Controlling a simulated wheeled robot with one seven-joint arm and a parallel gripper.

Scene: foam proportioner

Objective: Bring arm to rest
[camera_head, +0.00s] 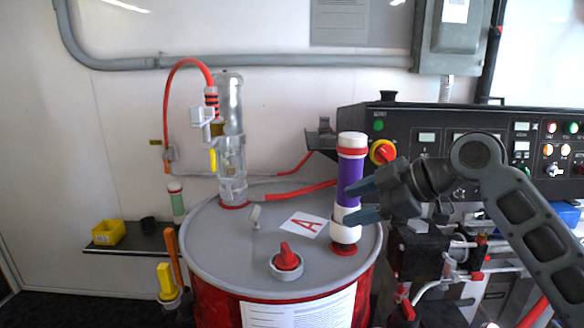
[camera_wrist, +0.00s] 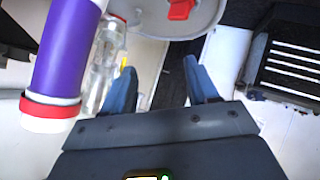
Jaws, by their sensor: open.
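My gripper (camera_head: 358,202) is in front of the drum's right side in the head view, with its fingers pointing left. In the wrist view my gripper (camera_wrist: 163,88) shows two blue-grey fingers spread apart with nothing between them. A purple and white cylinder (camera_head: 350,180) with red bands stands upright on the drum lid's right side. The fingers overlap it in the head view. In the wrist view the purple cylinder (camera_wrist: 66,45) lies to the left, outside the fingers. Whether a finger touches it I cannot tell.
A red drum (camera_head: 215,300) with a grey lid carries a red-knobbed cap (camera_head: 287,258), a label A (camera_head: 304,224) and a clear pump (camera_head: 231,140) with a red hose. A black control panel (camera_head: 455,140) and machinery stand right. A yellow bin (camera_head: 108,232) sits on a left shelf.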

